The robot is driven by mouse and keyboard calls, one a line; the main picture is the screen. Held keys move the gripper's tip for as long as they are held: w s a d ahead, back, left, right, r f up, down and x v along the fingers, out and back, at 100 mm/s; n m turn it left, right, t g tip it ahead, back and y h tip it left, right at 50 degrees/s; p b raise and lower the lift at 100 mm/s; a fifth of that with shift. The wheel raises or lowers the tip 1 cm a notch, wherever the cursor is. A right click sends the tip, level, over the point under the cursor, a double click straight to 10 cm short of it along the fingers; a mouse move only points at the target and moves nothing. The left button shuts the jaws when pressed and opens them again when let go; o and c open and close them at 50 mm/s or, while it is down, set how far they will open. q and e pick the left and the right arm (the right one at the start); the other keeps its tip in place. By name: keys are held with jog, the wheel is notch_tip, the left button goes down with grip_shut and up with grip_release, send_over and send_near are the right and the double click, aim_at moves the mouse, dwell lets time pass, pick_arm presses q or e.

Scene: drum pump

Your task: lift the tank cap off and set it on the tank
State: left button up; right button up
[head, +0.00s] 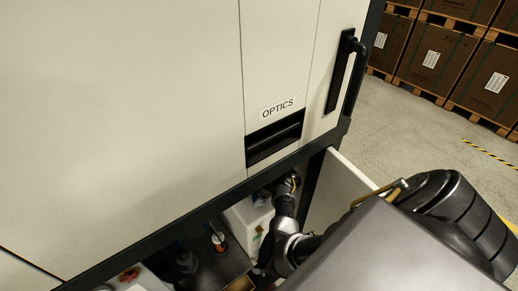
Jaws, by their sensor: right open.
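A white tank (243,220) stands inside the low opening under the cabinet body. Only part of its top and front shows; the cabinet edge and my right arm cover the rest. My right gripper (290,183) reaches into the opening at the tank's upper right, just under the cabinet edge. It is small and dark here; its jaws are open, and I cannot tell if they touch anything. The tank cap cannot be made out clearly. My left gripper is not in view.
The cabinet's lower edge (170,233) hangs low over the opening. A small bottle-like thing (218,241) stands left of the tank. Pallets of boxes (430,58) stand far back; the floor (415,135) between is clear.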

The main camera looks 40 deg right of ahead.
jog(key=c, duration=1)
jog(key=shift+r, duration=0.15)
